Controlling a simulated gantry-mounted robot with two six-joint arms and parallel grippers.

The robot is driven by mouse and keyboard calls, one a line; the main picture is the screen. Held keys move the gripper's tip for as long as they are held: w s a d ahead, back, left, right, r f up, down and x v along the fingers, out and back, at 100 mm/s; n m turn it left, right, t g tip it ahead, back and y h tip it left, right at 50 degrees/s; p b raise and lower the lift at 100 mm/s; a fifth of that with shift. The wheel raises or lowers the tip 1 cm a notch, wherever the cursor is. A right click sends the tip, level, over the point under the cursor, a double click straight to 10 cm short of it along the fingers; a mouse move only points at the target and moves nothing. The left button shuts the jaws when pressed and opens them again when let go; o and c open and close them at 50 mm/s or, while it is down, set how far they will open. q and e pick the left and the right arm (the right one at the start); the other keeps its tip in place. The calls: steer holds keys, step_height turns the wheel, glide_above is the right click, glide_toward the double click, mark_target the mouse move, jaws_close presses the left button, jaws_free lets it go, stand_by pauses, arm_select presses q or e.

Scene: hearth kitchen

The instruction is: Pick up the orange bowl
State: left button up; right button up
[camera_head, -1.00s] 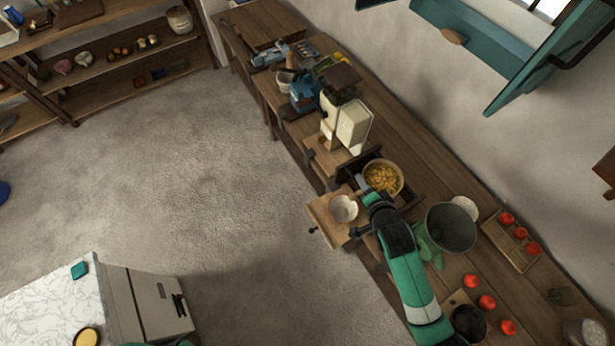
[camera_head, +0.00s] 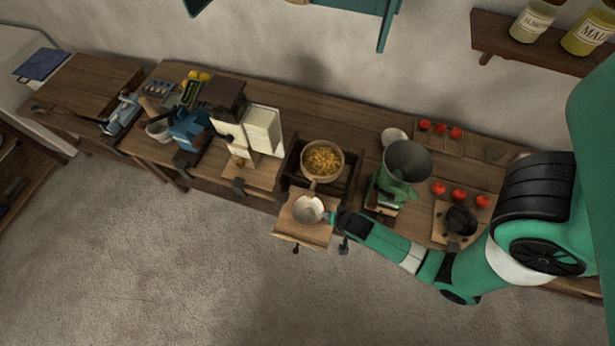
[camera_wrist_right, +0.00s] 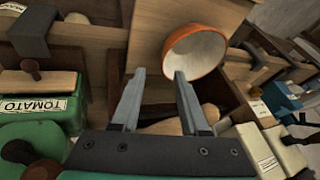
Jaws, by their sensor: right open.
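The orange bowl (camera_head: 308,210) sits on a pale pulled-out wooden board at the front of the counter. In the head view mostly its white inside shows. In the right wrist view the bowl (camera_wrist_right: 196,52) shows its orange outer wall and white inside. My right gripper (camera_wrist_right: 160,74) is open and empty, its fingertips pointing toward the bowl's near side, with the right fingertip close to the rim. I cannot tell whether it touches. In the head view my right wrist is just right of the bowl. My left gripper is not in view.
A pan of yellow food (camera_head: 318,178) stands right behind the bowl. A cream grinder-like device (camera_head: 262,130) is to the left. A grey funnel-topped green machine (camera_head: 408,160) is to the right. Red tomatoes (camera_head: 460,195) lie farther right. The floor in front is clear.

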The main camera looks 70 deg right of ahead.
mark_target(308, 212)
steer(key=x, duration=0.4)
steer(key=shift+w, duration=0.1)
steer(key=b+x, duration=0.1)
steer(key=x, duration=0.1)
steer(key=b+x, duration=0.1)
steer(key=x, duration=0.2)
steer(key=shift+w+d, duration=0.1)
steer(key=shift+w, duration=0.15)
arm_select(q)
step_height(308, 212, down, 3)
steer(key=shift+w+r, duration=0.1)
arm_select(e)
steer(key=shift+r, duration=0.1)
jaws_close()
stand_by(0.6)
